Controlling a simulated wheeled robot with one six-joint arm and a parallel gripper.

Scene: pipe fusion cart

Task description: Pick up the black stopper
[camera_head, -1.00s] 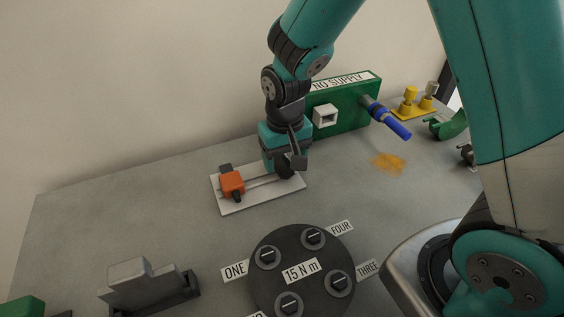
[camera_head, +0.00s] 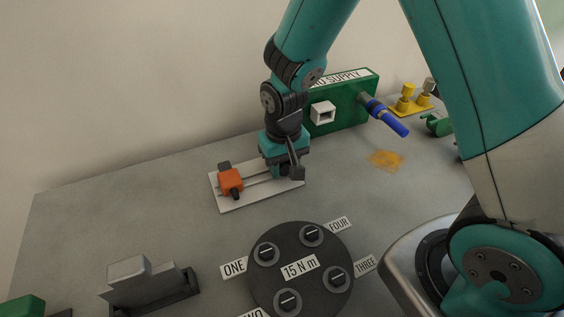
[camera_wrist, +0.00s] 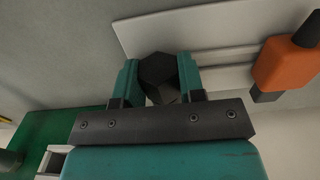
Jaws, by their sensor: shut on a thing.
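The black stopper (camera_wrist: 160,72) is a dark faceted block between the two teal fingers of my gripper (camera_wrist: 160,78) in the wrist view. My gripper is shut on it, above the right end of the white rail plate (camera_head: 225,206). In the head view my gripper (camera_head: 283,170) points down there, and the stopper is mostly hidden by the fingers and wrist. An orange block (camera_head: 230,180) with black ends sits on the left part of the plate. It also shows at the right of the wrist view (camera_wrist: 285,62).
A green supply box (camera_head: 345,118) with a blue-handled pipe (camera_head: 388,122) stands close behind my gripper. A dark round plate (camera_head: 300,240) with several bolts is in front. A grey block (camera_head: 130,275) stands front left.

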